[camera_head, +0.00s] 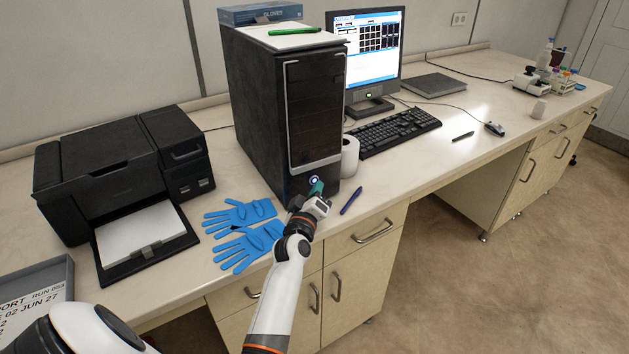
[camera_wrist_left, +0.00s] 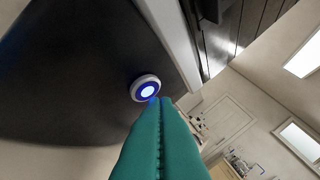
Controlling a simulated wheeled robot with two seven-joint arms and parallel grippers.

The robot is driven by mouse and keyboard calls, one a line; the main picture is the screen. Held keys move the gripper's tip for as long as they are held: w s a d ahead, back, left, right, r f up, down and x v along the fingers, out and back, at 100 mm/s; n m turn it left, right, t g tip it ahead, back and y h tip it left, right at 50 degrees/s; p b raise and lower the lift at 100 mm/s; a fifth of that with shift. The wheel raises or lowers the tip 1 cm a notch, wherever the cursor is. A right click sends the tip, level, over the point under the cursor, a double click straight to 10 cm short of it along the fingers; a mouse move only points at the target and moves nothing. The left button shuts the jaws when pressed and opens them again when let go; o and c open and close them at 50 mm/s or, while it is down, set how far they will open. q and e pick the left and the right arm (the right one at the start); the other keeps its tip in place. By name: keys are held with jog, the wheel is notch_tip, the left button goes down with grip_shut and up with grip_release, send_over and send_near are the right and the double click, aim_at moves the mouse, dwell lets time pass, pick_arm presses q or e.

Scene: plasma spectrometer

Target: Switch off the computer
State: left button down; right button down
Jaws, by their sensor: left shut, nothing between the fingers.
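The computer is a black tower (camera_head: 262,110) standing upright on the bench. Its round power button (camera_head: 314,180) glows blue-white low on the front. In the left wrist view the lit button (camera_wrist_left: 145,89) has a pale ring around it. My left gripper (camera_head: 316,188) is shut and empty, with its green fingertips (camera_wrist_left: 160,104) right at the lower edge of the button; I cannot tell whether they touch it. The monitor (camera_head: 374,52) is on and shows a window with dark image tiles. My right gripper is not in view.
Blue gloves (camera_head: 243,230) and a blue pen (camera_head: 351,200) lie near the bench's front edge. A white roll (camera_head: 349,156) stands beside the tower. A black printer (camera_head: 112,175) is at the left, a keyboard (camera_head: 397,131) and mouse (camera_head: 495,129) at the right.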

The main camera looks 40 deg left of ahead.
pick_arm(q)
jog(key=shift+w+a, duration=0.15)
jog(key=shift+a, duration=0.25)
dwell(0.5)
dwell(0.4)
jog(key=shift+s+d+p, duration=0.3)
jog(key=shift+d+p, duration=0.1)
jog(key=shift+d, duration=0.25)
jog(key=shift+s+d+p, duration=0.2)
jog(key=shift+d+p, duration=0.1)
jog(key=shift+d, duration=0.15)
jog(key=d, duration=0.1)
jog(key=s+d+p, duration=0.1)
jog(key=d, duration=0.1)
jog(key=shift+s+d+p, duration=0.3)
jog(key=shift+s, duration=0.1)
dwell(0.3)
